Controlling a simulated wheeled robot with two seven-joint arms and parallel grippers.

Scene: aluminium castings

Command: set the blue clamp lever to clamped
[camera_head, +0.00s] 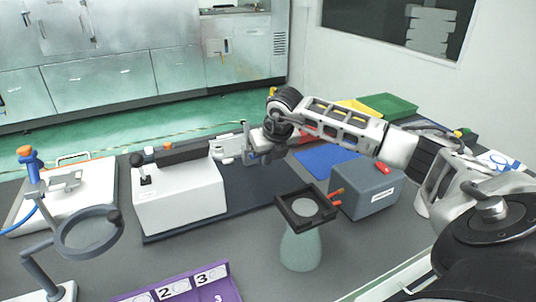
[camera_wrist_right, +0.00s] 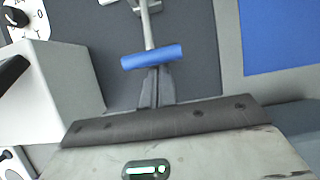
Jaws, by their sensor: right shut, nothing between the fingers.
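The blue clamp lever's handle (camera_wrist_right: 152,56) lies crosswise at the end of a thin metal rod (camera_wrist_right: 147,25) in the right wrist view. My right gripper (camera_wrist_right: 155,88) is shut and empty, its fingertips right at the handle's lower edge; I cannot tell whether they touch it. In the head view my right gripper (camera_head: 257,153) is at the right side of the white machine (camera_head: 180,200), and the lever is mostly hidden by it there. My left gripper is not in view.
A grey box (camera_head: 368,192) and a dark square tray on a pale green cone (camera_head: 300,250) stand to the right. A blue mat (camera_head: 325,158) lies behind. A magnifier stand (camera_head: 85,235) is at the left, a purple number rack (camera_head: 180,290) in front.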

